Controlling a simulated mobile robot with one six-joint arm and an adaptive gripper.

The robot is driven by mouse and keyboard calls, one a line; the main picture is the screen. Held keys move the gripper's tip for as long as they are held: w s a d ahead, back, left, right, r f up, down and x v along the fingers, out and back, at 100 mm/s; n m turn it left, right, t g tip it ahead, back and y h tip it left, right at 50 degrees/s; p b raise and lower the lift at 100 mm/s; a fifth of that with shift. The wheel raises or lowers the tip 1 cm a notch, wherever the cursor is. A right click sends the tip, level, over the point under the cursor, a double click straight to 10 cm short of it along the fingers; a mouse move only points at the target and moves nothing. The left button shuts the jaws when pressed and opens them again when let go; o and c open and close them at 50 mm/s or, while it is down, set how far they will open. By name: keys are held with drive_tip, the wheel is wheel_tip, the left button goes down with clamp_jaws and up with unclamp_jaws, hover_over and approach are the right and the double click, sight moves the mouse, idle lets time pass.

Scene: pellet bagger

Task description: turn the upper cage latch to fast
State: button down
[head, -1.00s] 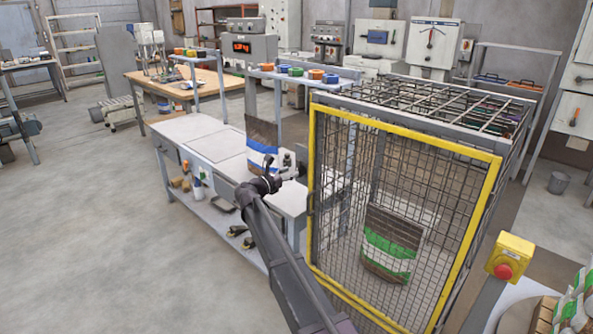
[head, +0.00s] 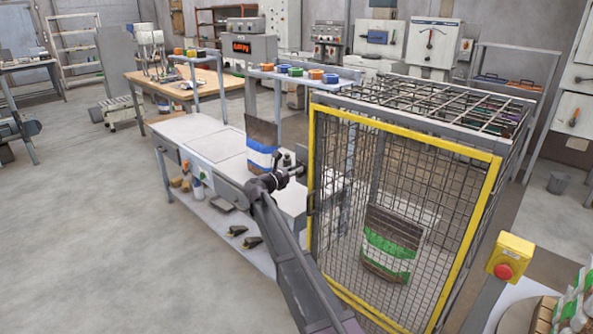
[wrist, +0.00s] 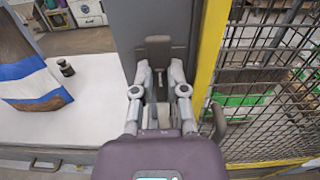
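The upper cage latch (wrist: 158,46) shows in the wrist view as a small dark grey plate on the grey post, left of the yellow door frame (wrist: 209,52). My gripper (wrist: 160,70) is just in front of it. The two fingertips are apart, one at each side of the latch's lower part. I cannot tell whether they touch it. In the head view my gripper (head: 297,171) is at the left post of the cage, and the latch is too small to make out there.
The mesh cage door (head: 400,220) is right of my gripper, with a green-banded bag (head: 388,245) behind it. A dark handle (wrist: 219,122) sits low on the door frame. A blue-banded bag (wrist: 30,80) and a small dark knob (wrist: 65,68) are on the bench at left.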

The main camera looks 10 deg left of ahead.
drive_tip(key=shift+m, duration=0.4)
drive_tip(key=m, duration=0.5)
drive_tip(key=d+m, duration=0.1)
drive_tip(key=m, duration=0.1)
drive_tip(key=shift+s+f+m+b, duration=0.3)
drive_tip(key=shift+s+m, duration=0.1)
drive_tip(key=m, duration=0.4)
drive_tip(key=shift+s+d+f+m+b, duration=0.15)
drive_tip(key=shift+d+f+m+b, duration=0.05)
drive_tip(key=shift+f+m+b, duration=0.1)
drive_tip(key=m, duration=0.4)
drive_tip(key=shift+f+m+b, duration=0.3)
drive_tip(key=shift+f+m, duration=0.05)
drive_tip(key=shift+m, duration=0.05)
drive_tip(key=c, duration=0.7)
unclamp_jaws()
drive_tip(key=shift+o, duration=0.2)
